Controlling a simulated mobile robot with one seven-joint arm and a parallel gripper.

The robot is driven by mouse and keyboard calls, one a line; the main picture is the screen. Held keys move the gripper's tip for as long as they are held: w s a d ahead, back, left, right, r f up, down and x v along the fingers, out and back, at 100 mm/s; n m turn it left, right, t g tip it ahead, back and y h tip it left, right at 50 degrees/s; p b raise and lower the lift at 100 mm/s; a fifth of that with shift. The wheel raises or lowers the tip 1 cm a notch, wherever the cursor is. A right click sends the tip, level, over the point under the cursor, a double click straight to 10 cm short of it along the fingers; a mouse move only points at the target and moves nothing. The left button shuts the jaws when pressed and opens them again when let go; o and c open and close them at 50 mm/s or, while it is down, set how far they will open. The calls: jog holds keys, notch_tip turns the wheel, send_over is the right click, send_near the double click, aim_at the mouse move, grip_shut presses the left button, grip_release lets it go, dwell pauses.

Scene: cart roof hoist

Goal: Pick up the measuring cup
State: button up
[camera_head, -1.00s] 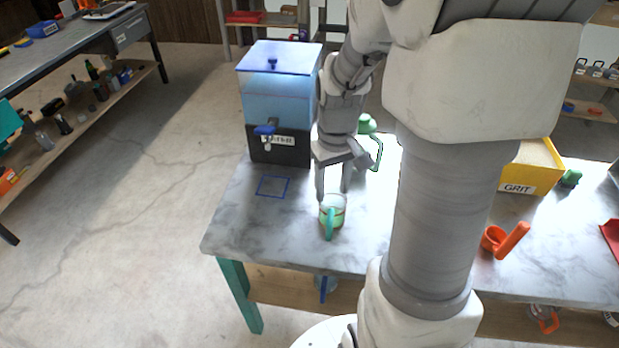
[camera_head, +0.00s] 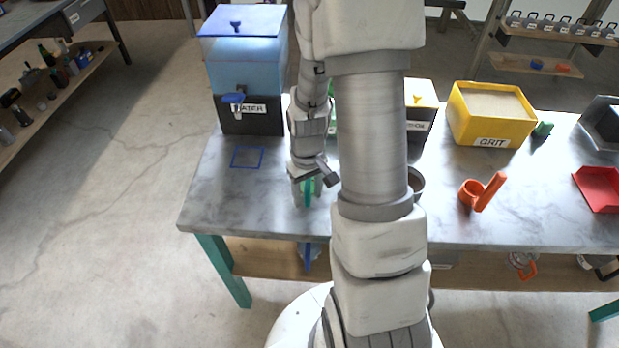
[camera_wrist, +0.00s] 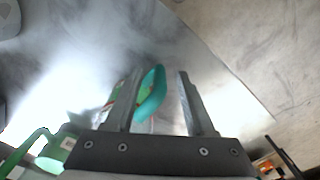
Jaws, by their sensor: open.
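The measuring cup (camera_head: 308,191) is a small cup with green on it and a teal handle. It stands on the grey marbled workbench (camera_head: 215,195), left of centre, partly hidden by my gripper (camera_head: 305,193). My gripper is open and pointing down at the cup. In the wrist view, the teal handle (camera_wrist: 153,92) lies between the two fingers of my gripper (camera_wrist: 161,78), closer to the left finger, with a gap to the right finger. The cup body is mostly hidden behind the left finger.
A blue water dispenser (camera_head: 245,75) stands behind, left of my gripper, with a blue square outline (camera_head: 247,157) in front of it. A yellow grit bin (camera_head: 490,115), an orange handled cup (camera_head: 480,191) and a red scoop (camera_head: 598,188) are to the right. The bench's front-left corner is clear.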

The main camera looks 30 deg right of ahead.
jog(key=shift+f, duration=0.35)
jog(key=shift+c, duration=0.3)
grip_shut()
jog(key=shift+r, duration=0.2)
